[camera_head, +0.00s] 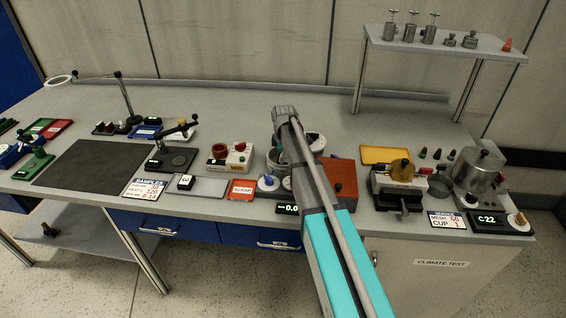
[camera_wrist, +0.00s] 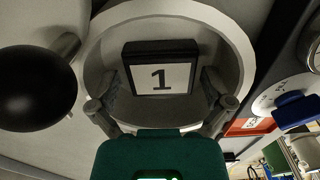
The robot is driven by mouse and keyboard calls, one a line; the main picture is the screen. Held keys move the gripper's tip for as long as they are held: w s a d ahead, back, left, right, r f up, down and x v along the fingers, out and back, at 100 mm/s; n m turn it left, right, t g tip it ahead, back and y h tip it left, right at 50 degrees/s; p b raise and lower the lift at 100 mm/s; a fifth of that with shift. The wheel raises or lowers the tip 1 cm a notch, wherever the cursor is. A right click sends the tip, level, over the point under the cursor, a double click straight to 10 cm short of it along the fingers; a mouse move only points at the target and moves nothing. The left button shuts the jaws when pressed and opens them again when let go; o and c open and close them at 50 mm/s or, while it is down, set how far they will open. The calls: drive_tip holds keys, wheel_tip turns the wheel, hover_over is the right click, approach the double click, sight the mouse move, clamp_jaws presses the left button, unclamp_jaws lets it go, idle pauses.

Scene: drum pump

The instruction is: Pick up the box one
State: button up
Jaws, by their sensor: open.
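Box one (camera_wrist: 161,69) is a small black box with a white face marked "1". In the wrist view it sits inside a round, pale, open vessel (camera_wrist: 239,35). My gripper (camera_wrist: 158,98) is open, with one finger to the left and one to the right of the box's lower part. I cannot tell whether the fingers touch it. In the head view my arm covers part of the vessel (camera_head: 316,143), and the box and fingertips are hidden.
A black ball knob (camera_wrist: 37,88) stands close to the vessel's left side in the wrist view. In the head view, an orange-brown box (camera_head: 340,176) stands right of my arm. A red scrap tray (camera_head: 242,188) lies to the left. The dark mat (camera_head: 90,163) is bare.

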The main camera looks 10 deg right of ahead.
idle(0.3)
drive_tip(key=c, duration=0.9)
drive_tip(key=shift+r, duration=0.1)
drive_tip(key=shift+r+p, duration=0.9)
drive_tip(key=shift+p, duration=0.1)
drive_tip(key=s+d+r+p, duration=0.1)
drive_tip(key=s+r+p, duration=1)
drive_tip(key=s, duration=0.3)
drive_tip(key=shift+d, duration=0.3)
